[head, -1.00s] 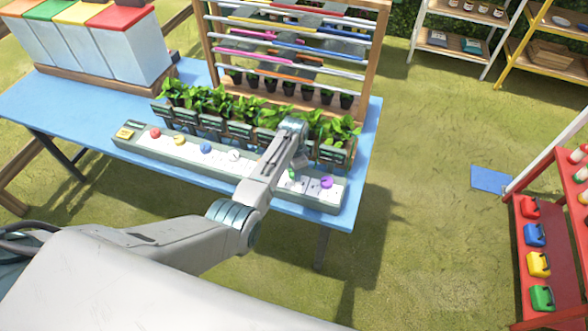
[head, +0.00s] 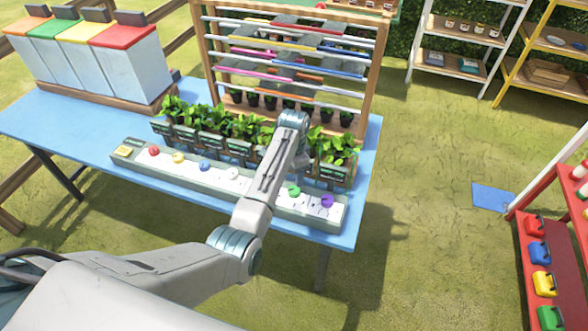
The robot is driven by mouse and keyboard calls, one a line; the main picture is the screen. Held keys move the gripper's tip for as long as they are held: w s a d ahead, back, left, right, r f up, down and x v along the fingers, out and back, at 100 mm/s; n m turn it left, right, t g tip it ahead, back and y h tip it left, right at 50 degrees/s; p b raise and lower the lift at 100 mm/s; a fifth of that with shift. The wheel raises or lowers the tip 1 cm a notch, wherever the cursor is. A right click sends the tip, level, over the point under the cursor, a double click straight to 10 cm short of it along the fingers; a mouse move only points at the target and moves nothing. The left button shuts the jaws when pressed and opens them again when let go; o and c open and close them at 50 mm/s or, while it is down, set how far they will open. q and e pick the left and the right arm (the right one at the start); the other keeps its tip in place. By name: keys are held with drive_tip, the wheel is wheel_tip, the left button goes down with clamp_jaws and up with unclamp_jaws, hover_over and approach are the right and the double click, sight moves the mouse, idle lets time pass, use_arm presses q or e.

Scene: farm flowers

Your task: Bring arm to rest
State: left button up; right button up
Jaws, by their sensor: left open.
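My left arm reaches in from the lower left over the blue table (head: 80,120). Its wrist is above the row of potted seedlings (head: 225,122). My left gripper (head: 301,161) is open, small and partly hidden by the wrist and forearm, with nothing seen in it. It is over the right part of the long panel (head: 180,180) with coloured knobs. The green knob (head: 294,190) and purple knob (head: 327,201) show just right of the forearm. My right gripper is out of view.
Bins with coloured lids (head: 125,65) stand at the table's back left. A wooden rack (head: 208,70) with coloured bars stands behind the seedlings. A red shelf (head: 533,270) is at the right. Open grass (head: 430,180) lies between it and the table.

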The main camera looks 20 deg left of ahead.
use_arm(q)
drive_tip(key=shift+r, duration=1.05)
